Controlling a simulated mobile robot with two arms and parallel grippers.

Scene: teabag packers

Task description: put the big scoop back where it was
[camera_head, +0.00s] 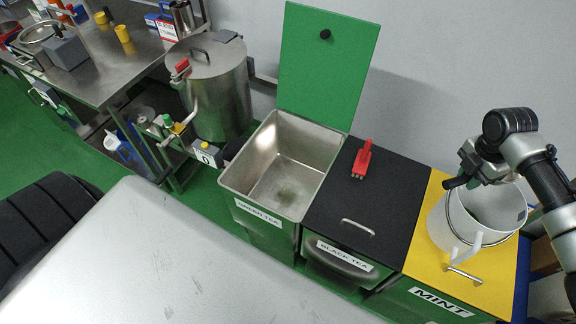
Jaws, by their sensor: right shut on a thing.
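A big white scoop-like vessel (446,236) with a white handle and a thin metal hoop is at the right, over the yellow MINT bin lid (415,268). My right gripper (455,183) is shut at its upper left rim, and the dark fingers partly hide that rim. The vessel is roughly upright and its open top shows a pale inside. I cannot tell whether its base touches the yellow lid. My left gripper is not in view.
A steel-lined bin (270,182) stands open, its green lid (327,70) raised. The black BLACK TEA lid (358,205) is shut, with a red tool (362,158) on it. A steel pot (220,95) and a cluttered steel table (105,80) stand at the left.

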